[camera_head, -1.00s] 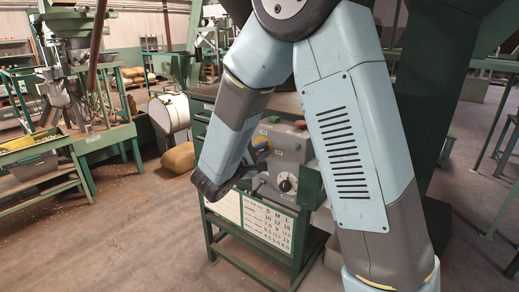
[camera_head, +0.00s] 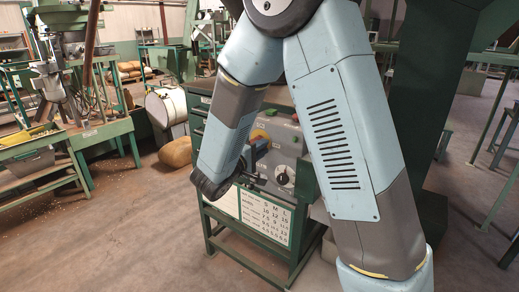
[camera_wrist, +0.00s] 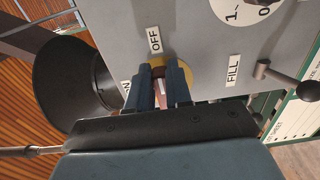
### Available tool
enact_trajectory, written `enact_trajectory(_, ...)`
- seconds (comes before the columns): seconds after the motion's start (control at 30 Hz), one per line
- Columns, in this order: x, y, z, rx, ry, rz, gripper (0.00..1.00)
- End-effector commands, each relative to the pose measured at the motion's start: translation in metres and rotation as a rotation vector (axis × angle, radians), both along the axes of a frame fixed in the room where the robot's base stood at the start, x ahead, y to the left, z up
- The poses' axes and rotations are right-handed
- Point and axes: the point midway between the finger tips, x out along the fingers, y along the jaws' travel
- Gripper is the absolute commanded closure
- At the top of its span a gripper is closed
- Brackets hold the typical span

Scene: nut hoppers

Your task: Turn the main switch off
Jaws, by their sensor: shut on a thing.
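The main switch is a red handle (camera_wrist: 158,72) on a round yellow plate (camera_wrist: 186,73), on the front of a grey control box. My gripper (camera_wrist: 166,78) is shut on the handle, with a dark blue finger on each side of it. The fingers hide most of the handle, so which label it points to is hard to tell. The OFF label (camera_wrist: 154,40) is beside the plate, and the ON label (camera_wrist: 127,88) is partly hidden by a finger. In the head view the yellow plate (camera_head: 260,134) shows just above my gripper (camera_head: 258,150).
A FILL label (camera_wrist: 233,70) and a black-knobbed lever (camera_wrist: 308,90) are beside the switch. A numbered dial (camera_head: 283,177) is at the lower right of the box. A printed size chart (camera_head: 268,216) hangs below. Open floor lies to the left.

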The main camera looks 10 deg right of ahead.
Motion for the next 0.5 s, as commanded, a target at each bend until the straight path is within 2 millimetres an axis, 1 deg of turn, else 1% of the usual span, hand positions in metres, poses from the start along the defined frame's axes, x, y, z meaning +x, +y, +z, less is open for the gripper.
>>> enact_trajectory(0.03, -0.0015, -0.0020, -0.0039, 0.001, 0.009, -0.004, 1.00)
enact_trajectory(0.33, -0.0019, -0.0022, -0.0048, 0.001, 0.011, -0.005, 1.00)
enact_trajectory(0.37, -0.0019, -0.0022, -0.0048, 0.001, 0.011, -0.005, 0.78)
enact_trajectory(0.5, -0.0016, -0.0018, -0.0038, 0.001, 0.009, -0.004, 0.64)
